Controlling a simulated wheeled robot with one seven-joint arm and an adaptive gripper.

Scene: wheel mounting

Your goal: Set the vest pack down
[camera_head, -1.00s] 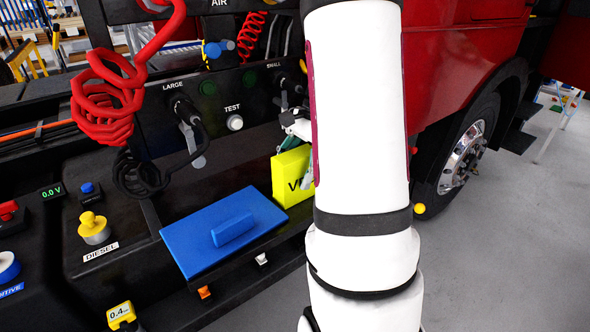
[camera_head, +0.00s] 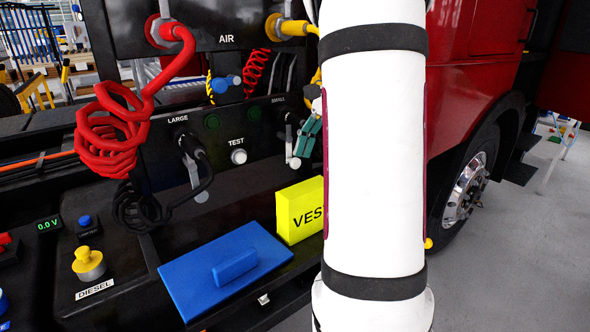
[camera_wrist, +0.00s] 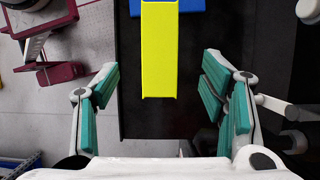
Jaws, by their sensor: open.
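The yellow vest pack (camera_head: 300,210) stands upright on the black surface, right beside the blue lid with a handle (camera_head: 226,268). Its right end is hidden behind my white arm. My gripper (camera_head: 308,136) is above the pack and clear of it, with its teal finger pads partly hidden by the arm. In the wrist view my gripper (camera_wrist: 161,95) is open and empty, its fingers wide apart. The pack (camera_wrist: 159,50) shows there as a narrow yellow strip ahead of the gap between them, with the blue lid (camera_wrist: 185,5) at the top edge.
A black panel (camera_head: 215,150) with cables and a TEST button (camera_head: 239,157) rises behind the pack. A coiled red air hose (camera_head: 108,130) hangs at left. A yellow DIESEL knob (camera_head: 88,262) sits at the front left. The red truck and its wheel (camera_head: 467,190) are at right.

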